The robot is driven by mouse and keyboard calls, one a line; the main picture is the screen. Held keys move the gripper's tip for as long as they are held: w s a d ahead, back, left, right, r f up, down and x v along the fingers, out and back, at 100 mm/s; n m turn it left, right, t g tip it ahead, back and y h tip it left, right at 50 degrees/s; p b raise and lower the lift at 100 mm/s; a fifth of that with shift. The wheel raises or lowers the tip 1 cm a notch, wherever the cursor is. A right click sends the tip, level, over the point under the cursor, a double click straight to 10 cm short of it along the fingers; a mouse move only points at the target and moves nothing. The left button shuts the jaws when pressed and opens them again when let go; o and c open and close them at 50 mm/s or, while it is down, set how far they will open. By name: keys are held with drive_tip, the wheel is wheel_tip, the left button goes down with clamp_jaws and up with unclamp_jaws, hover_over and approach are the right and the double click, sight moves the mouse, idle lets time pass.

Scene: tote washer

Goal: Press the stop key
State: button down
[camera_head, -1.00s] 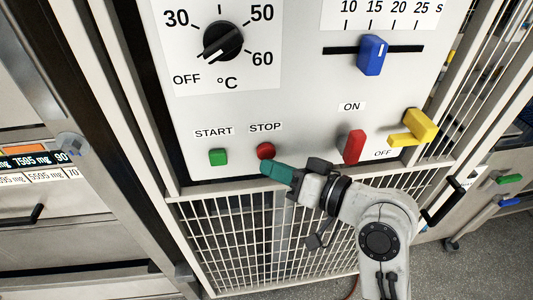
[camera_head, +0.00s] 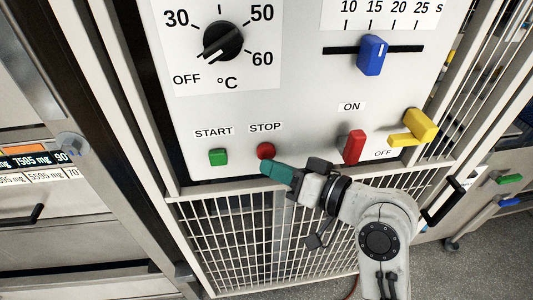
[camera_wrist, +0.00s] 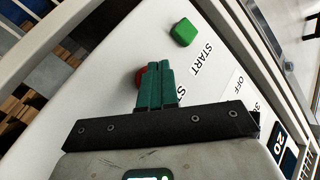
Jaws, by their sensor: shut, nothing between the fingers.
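The stop key is a round red button (camera_head: 265,151) under the word STOP on the white panel (camera_head: 290,110). It also shows in the wrist view (camera_wrist: 140,76), partly hidden behind my fingers. My gripper (camera_head: 265,168) has green fingers, shut together and empty, with their tips at the lower edge of the red button. In the wrist view the shut fingers (camera_wrist: 156,68) overlap the button. I cannot tell whether they touch it. The button's inward travel cannot be made out.
A green START button (camera_head: 218,157) is left of the stop key. A red ON/OFF switch (camera_head: 354,147) and a yellow lever (camera_head: 415,130) stick out at right. A black temperature knob (camera_head: 223,41) and a blue slider (camera_head: 372,55) are above. A wire grille (camera_head: 240,240) is below.

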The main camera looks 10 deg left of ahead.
drive_tip(key=shift+w, duration=0.1)
drive_tip(key=shift+w+a, duration=0.1)
drive_tip(key=shift+w, duration=0.3)
idle(0.4)
drive_tip(key=shift+s, duration=0.55)
drive_tip(key=s+d+p, duration=0.1)
drive_tip(key=s+d, duration=0.1)
drive_tip(key=s, duration=0.3)
drive_tip(key=shift+s, duration=0.4)
idle(0.9)
